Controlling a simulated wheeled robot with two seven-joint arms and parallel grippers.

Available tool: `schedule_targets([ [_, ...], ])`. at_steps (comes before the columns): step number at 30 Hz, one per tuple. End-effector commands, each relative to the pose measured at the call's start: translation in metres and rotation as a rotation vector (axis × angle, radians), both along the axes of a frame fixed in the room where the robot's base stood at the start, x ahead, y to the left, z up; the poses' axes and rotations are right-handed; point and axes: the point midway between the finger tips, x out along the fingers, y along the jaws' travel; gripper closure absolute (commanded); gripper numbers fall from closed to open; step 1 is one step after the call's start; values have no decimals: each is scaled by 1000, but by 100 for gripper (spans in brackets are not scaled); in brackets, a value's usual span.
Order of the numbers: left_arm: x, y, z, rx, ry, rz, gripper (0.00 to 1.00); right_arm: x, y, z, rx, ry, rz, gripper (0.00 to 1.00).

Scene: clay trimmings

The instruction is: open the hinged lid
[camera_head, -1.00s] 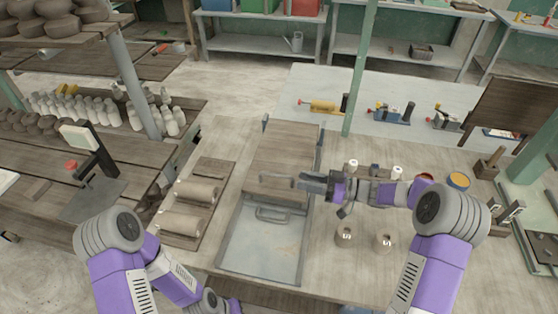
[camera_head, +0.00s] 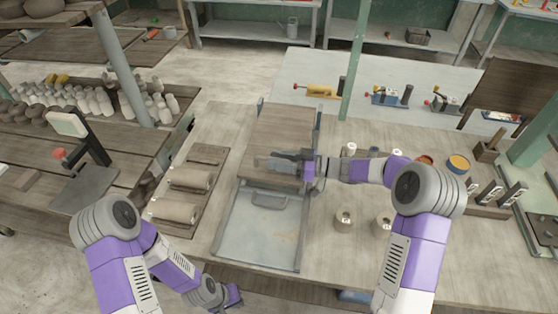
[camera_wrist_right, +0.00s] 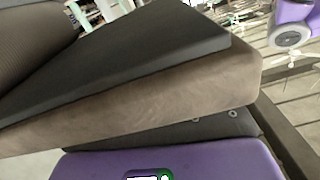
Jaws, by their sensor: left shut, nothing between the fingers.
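The hinged lid is a flat wooden board (camera_head: 281,126) at the centre of the bench in the head view. It lies at the back of a grey metal tray (camera_head: 258,236) with a handle (camera_head: 268,201). My right gripper (camera_head: 272,161) reaches in from the right, over the lid's front part. In the right wrist view a brown board edge (camera_wrist_right: 215,84) lies close below a dark flat piece.
Clay rolls (camera_head: 189,179) lie on a board left of the tray. A green post (camera_head: 355,70) rises behind the bench. Wooden blocks and small pots (camera_head: 458,164) stand at the right.

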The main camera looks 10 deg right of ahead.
Motion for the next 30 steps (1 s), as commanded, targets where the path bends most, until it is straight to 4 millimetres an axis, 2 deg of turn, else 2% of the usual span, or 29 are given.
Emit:
schedule_targets([
  [4,0,0,0,0,0,0,100,0,0,0,0,0,0,62],
  [5,0,0,0,0,0,0,100,0,0,0,0,0,0,65],
  [12,0,0,0,0,0,0,100,0,0,0,0,0,1,100],
  [23,0,0,1,0,0,0,100,-1,1,0,1,4,4,100],
  [30,0,0,18,0,0,0,100,0,0,15,11,35,5,100],
])
